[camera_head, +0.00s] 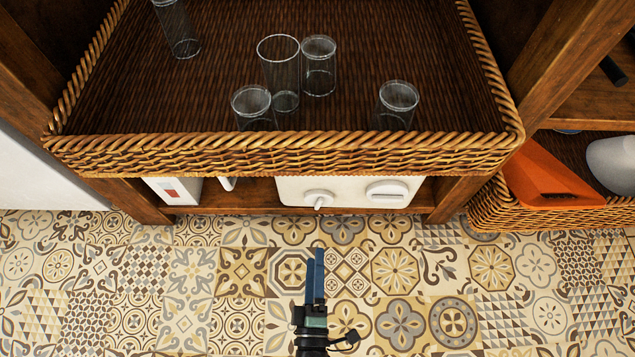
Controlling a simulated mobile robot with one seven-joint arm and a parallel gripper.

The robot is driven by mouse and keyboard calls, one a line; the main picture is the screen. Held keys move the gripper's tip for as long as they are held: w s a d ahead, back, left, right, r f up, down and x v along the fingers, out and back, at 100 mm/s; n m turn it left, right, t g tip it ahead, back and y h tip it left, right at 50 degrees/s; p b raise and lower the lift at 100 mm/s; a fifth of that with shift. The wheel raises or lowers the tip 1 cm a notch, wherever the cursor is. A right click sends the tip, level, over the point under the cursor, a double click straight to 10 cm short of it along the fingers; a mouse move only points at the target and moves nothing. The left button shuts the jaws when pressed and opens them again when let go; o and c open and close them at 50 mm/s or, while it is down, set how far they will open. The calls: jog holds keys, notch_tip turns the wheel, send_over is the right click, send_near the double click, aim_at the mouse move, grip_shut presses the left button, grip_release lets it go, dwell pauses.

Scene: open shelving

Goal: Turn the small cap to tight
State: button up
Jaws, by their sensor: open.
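A white panel (348,188) sits under the wicker basket on the lower shelf, with two round caps on its front. The smaller cap (318,197) is on the left, with a ridge pointing roughly toward the floor. The larger cap (387,190) is on the right, with its ridge lying roughly level. My gripper (315,256) is over the tiled floor, in front of the panel and below the smaller cap in the picture. Its blue fingers are open and empty, and apart from the cap. The panel's upper part is hidden by the basket.
A wicker basket (285,155) with several clear glasses overhangs the panel. Wooden posts (455,198) flank the bay. A white box with a red mark (172,190) is to the left. An orange object (548,175) lies in another basket at right. The floor in front is clear.

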aim_at(317, 206)
jog(key=w+b, duration=0.1)
jog(key=w, duration=0.3)
jog(key=w+b, duration=0.2)
jog(key=w, duration=0.2)
jog(key=w+b, duration=0.2)
jog(key=w, duration=0.2)
jog(key=shift+d+f, duration=0.1)
jog(key=shift+d, duration=0.15)
jog(key=shift+w, duration=0.45)
jog(key=c, duration=1.1)
